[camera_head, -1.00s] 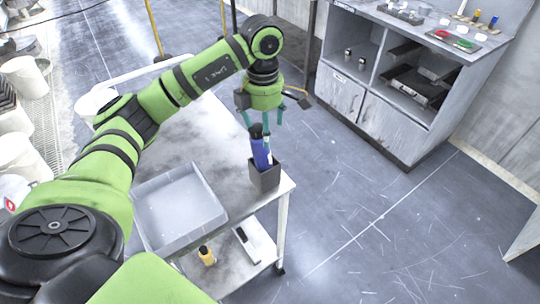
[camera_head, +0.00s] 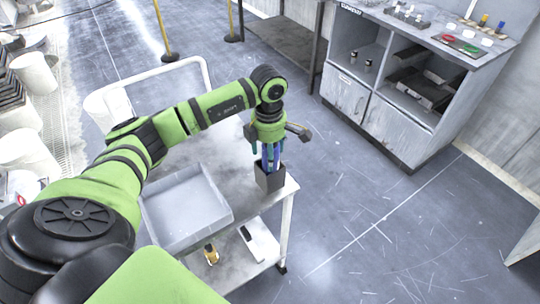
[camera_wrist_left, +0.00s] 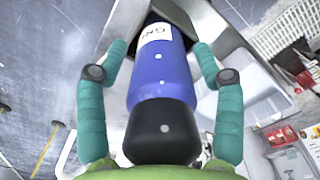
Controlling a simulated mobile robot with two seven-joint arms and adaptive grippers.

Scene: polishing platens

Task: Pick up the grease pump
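The grease pump (camera_wrist_left: 162,80) is a blue cylinder with a black end and a white label. It stands in a dark grey square holder (camera_head: 270,182) at the right corner of the cart top. In the head view it is mostly hidden by my left gripper (camera_head: 268,158), which points down over it. In the left wrist view the teal fingers of my left gripper (camera_wrist_left: 161,48) are on both sides of the pump, with visible gaps between them and it. The gripper is open. The pump's lower end is hidden in the holder. My right gripper is not in view.
A grey tray (camera_head: 228,215) lies on the cart top (camera_head: 222,158) beside the holder. A yellow bottle (camera_head: 211,255) and a white item (camera_head: 262,243) are on the lower shelf. A grey cabinet (camera_head: 385,120) stands at the back right. The floor between is clear.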

